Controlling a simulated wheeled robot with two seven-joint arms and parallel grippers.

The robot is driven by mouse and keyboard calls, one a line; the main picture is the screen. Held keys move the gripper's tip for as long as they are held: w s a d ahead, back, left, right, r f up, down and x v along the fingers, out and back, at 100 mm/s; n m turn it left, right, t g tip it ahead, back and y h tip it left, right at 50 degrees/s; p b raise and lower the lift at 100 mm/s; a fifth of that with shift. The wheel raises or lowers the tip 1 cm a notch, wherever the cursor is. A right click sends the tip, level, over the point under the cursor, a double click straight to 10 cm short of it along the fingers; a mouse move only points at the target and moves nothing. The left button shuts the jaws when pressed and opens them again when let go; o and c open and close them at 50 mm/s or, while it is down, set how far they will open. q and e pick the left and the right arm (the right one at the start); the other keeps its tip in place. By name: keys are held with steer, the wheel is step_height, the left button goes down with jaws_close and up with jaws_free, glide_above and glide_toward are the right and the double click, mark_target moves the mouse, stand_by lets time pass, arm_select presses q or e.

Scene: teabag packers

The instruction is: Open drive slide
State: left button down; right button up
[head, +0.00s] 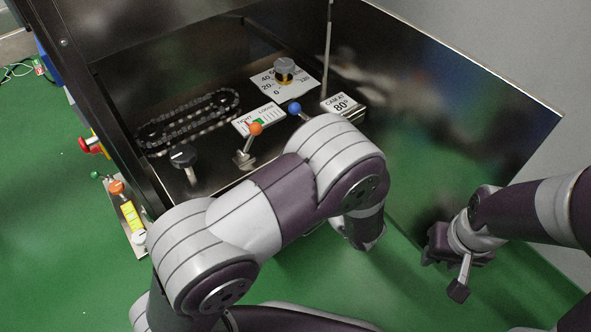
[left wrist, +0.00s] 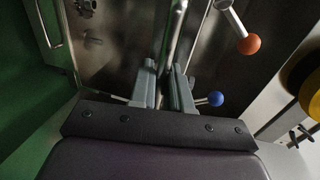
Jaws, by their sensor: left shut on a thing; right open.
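In the head view the machine's dark bay holds a lever with an orange ball (head: 256,128) and a lever with a blue ball (head: 295,108). My left arm crosses in front of the bay and hides its own gripper there. In the left wrist view my left gripper (left wrist: 164,88) is shut on a shiny metal bar (left wrist: 177,28) that runs up between its fingers. The blue ball (left wrist: 216,98) is right of the fingers and the orange ball (left wrist: 249,45) is farther up right. I cannot tell which part is the drive slide. My right gripper (head: 443,274) is open and empty, low at right.
A chain (head: 190,120), a black knob (head: 183,156), a grey dial knob (head: 284,68) and a TIGHT/LOOSE card (head: 258,119) are in the bay. A dark panel (head: 430,120) stands at right. A red button (head: 88,145) is outside at left. Green floor lies below.

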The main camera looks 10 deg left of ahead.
arm_select(q)
steer(key=f+p+v, duration=0.1)
steer(key=p+v, duration=0.6)
steer(key=v, duration=0.1)
steer(key=shift+s+d+f, duration=0.2)
steer(key=shift+d+f, duration=0.05)
steer(key=shift+d, duration=0.1)
steer(key=c, duration=1.2)
jaws_free()
steer(key=shift+c, duration=0.2)
